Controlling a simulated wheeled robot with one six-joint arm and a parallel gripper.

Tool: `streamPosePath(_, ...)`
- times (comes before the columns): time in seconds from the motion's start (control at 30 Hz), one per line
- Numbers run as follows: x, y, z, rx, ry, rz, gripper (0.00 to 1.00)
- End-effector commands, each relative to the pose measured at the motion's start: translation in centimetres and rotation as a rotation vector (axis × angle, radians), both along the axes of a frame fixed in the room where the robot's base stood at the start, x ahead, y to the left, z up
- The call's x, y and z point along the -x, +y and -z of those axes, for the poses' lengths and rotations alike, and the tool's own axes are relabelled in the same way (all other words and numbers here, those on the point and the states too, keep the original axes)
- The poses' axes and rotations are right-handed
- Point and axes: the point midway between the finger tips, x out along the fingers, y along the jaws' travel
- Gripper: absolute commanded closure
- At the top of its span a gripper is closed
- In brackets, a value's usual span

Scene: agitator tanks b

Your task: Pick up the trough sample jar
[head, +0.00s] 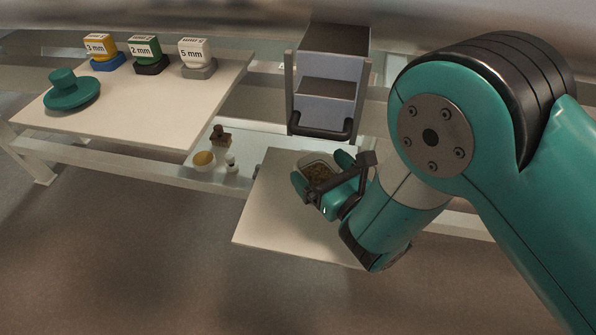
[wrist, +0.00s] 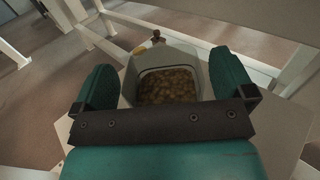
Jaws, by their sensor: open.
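A pale, squarish open container (head: 318,157) filled with brown granules stands on a white board (head: 262,222). It looks like the trough sample jar, though no label shows. In the wrist view the container (wrist: 190,60) sits between the two teal fingers. My gripper (head: 322,172) is open over it, one finger on either side. In the wrist view the gripper (wrist: 163,66) shows gaps that suggest the fingers are not closed on the walls; contact is hard to tell. The gripper's dark crossbar hides the container's near side.
A grey dispenser (head: 328,85) with a dark handle stands just behind the board. To its left are a small brown object (head: 220,136), a yellow-topped dish (head: 204,159) and a small white bottle (head: 231,164). The left table (head: 150,105) holds three labelled blocks and a teal lid-like piece (head: 71,92).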

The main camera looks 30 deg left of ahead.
Motion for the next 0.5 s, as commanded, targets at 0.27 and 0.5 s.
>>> streamPosePath(0.27,-0.96,0.08,-0.04,0.001,0.000,0.021,0.00)
streamPosePath(0.5,-0.78,0.33,-0.03,0.001,0.000,0.016,0.34)
